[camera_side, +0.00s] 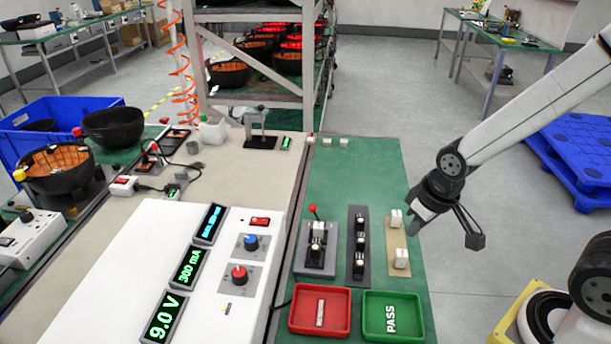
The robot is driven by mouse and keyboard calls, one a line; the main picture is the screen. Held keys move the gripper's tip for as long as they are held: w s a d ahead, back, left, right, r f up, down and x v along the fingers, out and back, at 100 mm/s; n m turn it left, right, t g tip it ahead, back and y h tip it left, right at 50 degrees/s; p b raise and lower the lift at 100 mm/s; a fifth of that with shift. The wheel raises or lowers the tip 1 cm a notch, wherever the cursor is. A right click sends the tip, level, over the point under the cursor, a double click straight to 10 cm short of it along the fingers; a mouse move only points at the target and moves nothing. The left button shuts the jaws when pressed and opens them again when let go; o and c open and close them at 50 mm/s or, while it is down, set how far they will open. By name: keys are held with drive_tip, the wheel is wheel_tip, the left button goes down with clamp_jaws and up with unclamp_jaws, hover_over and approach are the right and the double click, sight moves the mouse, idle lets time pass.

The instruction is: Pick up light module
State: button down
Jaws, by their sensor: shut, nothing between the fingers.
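Two small white light modules stand on a beige strip (398,239) on the green mat. The far module (396,219) is just left of my gripper, and the near module (401,258) is at the strip's front end. My gripper (417,222) points down at the strip's right edge, shut and empty. In this view it is close to the far module; I cannot tell whether they touch. A dark strip (358,272) left of the beige one holds several small pieces. A grey fixture (314,262) with a red-knobbed lever stands further left.
A red tray (320,333) and a green PASS tray (393,337) lie at the mat's front. A white instrument box (213,325) with displays and knobs fills the left. The mat behind the strips is mostly clear, with small white pieces (327,141) at its far edge.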

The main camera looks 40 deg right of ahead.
idle(0.4)
unclamp_jaws()
